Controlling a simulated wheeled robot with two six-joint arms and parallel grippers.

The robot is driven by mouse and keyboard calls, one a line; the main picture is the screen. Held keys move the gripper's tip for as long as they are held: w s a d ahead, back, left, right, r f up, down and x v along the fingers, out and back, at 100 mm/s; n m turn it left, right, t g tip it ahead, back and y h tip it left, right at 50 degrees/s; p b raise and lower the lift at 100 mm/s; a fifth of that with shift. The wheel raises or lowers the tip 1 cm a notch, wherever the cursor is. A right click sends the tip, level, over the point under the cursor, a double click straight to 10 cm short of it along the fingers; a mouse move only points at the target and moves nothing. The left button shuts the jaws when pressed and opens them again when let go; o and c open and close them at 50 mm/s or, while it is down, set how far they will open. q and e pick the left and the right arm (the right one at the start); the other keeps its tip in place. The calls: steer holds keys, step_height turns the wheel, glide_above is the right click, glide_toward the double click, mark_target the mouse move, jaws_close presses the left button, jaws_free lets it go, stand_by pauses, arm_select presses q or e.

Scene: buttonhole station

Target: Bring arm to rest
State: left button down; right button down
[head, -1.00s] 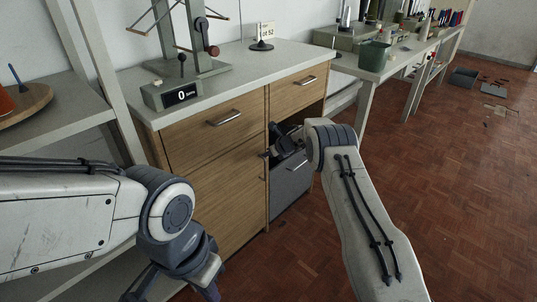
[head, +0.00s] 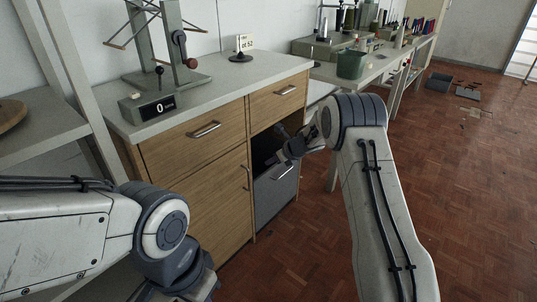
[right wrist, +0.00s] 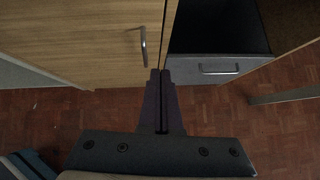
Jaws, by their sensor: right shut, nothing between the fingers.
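My right gripper (head: 281,148) hangs in front of the cabinet, near the open bay above the grey drawer. In the right wrist view its two dark fingers (right wrist: 160,84) are together and hold nothing. The grey drawer (head: 276,192) with a metal handle sits low in the cabinet. The drawer also shows in the right wrist view (right wrist: 190,72), right of the fingertips. The fingers appear apart from the drawer handle. My left arm comes in at the lower left, and its fingers are cut off by the bottom edge.
The wooden cabinet (head: 205,195) carries a grey top (head: 215,100) with a press stand, a counter reading 0 (head: 158,106) and a small sign (head: 244,43). A green bin (head: 352,64) stands on the bench behind. The parquet floor (head: 465,210) at right is clear nearby.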

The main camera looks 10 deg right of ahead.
steer(key=s+a+r+m+t+h, duration=0.1)
steer(key=s+a+r+m+h, duration=0.1)
steer(key=s+a+r+m, duration=0.4)
steer(key=s+a+r+m+t+h, duration=0.1)
steer(key=s+a+r+m, duration=0.25)
steer(key=r+m, duration=0.5)
steer(key=s+a+f+m+g, duration=0.1)
steer(key=s+m+g, duration=0.65)
steer(key=s, duration=1.25)
steer(key=s+a+f+m+g, duration=0.2)
steer(key=s+m, duration=1.1)
steer(key=s, duration=0.7)
step_height(320, 180, up, 25)
steer(key=p, duration=2.5)
steer(key=shift+s+r+h, duration=0.2)
steer(key=shift+s+h, duration=0.2)
steer(key=shift+d, duration=0.1)
